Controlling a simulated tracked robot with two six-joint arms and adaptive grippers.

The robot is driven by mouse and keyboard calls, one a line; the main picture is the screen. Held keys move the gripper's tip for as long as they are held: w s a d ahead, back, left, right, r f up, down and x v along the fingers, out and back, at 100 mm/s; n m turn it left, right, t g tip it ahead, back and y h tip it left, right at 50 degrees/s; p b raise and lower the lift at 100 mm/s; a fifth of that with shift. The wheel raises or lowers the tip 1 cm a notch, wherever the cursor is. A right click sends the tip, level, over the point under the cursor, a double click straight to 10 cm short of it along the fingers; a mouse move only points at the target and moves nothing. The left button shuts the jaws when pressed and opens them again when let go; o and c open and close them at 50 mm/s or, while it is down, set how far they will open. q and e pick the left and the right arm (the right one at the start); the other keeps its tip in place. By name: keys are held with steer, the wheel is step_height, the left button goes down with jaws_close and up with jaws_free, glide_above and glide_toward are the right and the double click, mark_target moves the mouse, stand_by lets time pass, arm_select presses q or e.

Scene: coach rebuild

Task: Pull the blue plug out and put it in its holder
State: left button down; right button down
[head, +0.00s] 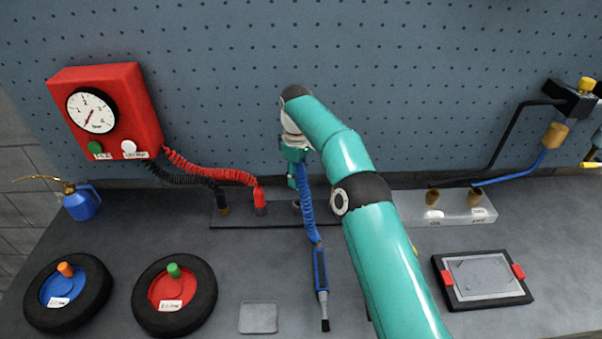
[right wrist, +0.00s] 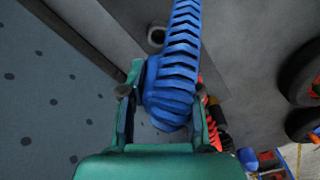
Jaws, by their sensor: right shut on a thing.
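My right gripper (head: 293,165) is shut on the blue plug (right wrist: 167,105), above the back of the bench. The blue plug shows between the two fingers in the right wrist view, with its ribbed blue lead (right wrist: 183,35) running away from it. In the head view the lead (head: 305,200) hangs down from the gripper towards the bench. The plug's far end is hidden, so I cannot tell whether it touches anything. An open round socket (right wrist: 156,36) shows beside the lead in the wrist view. I cannot make out which part is the holder. My left gripper is not in view.
A red plug (head: 260,200) and a black plug (head: 222,202) stand left of the gripper, their coiled leads running to a red gauge box (head: 140,100). A pale block (head: 455,209) with two fittings is right of my arm. Two wheels and a blue-handled tool (head: 320,270) lie in front.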

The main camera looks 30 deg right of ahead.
mark_target(298, 189)
steer(key=shift+f, duration=1.05)
steer(key=shift+f+b, duration=0.5)
steer(key=shift+f, duration=0.1)
steer(key=shift+f+b, duration=0.8)
steer(key=shift+b, duration=0.15)
steer(key=shift+d+p, duration=0.1)
steer(key=shift+p, duration=0.5)
steer(key=shift+f+b, duration=0.6)
steer(key=shift+f, duration=0.9)
steer(key=shift+w, duration=0.1)
